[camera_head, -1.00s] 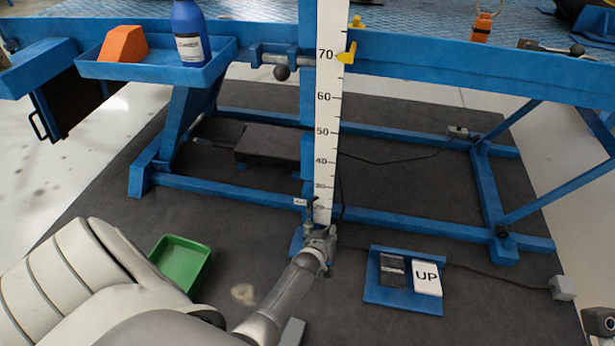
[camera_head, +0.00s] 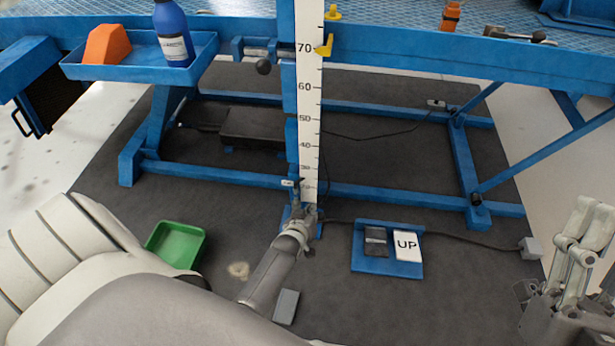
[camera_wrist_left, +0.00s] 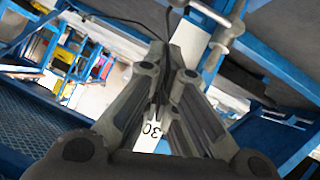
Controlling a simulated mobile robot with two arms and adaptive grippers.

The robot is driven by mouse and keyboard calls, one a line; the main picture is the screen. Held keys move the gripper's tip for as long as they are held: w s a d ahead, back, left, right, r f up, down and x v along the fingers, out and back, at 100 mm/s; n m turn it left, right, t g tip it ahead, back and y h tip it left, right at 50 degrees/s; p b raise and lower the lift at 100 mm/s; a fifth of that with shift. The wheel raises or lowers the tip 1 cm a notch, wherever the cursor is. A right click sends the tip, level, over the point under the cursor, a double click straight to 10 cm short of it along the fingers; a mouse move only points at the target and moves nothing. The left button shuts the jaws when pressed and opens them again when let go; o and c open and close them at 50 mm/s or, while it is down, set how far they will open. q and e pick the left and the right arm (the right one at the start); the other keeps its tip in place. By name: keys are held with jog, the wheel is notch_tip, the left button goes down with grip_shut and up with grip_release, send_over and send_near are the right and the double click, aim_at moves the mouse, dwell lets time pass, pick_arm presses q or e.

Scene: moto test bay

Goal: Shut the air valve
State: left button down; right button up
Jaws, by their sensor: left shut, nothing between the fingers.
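A small white label (camera_head: 289,183) sits low on the blue lift post beside the white height scale (camera_head: 309,110). A small dark stem stands next to the label, where the air valve seems to be; it is too small to tell its handle position. My left gripper (camera_head: 306,208) is shut and empty at the foot of the scale, just below the label, and partly covers this spot. In the left wrist view the closed fingers (camera_wrist_left: 160,85) point at the scale near its "30" mark. The valve cannot be made out there. My right gripper (camera_head: 585,225) is at the right edge, away from the valve.
A blue foot-pedal plate (camera_head: 372,263) with a white "UP" pedal (camera_head: 407,246) lies right of the post. A green bin (camera_head: 176,244) stands on the mat at left. The blue lift table (camera_head: 420,60) overhangs. A cable runs to a grey box (camera_head: 531,248).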

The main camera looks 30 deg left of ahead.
pick_arm(q)
jog(key=shift+p+v, duration=1.2)
jog(key=shift+v, duration=1.25)
pick_arm(e)
jog(key=w+f+g+h, duration=0.2)
jog(key=w+f+g, duration=0.4)
jog(key=f, duration=0.3)
jog(key=shift+w+a+f+g+h, duration=0.15)
jog(key=shift+w+f+g+h, duration=0.05)
jog(key=shift+g+h, duration=0.25)
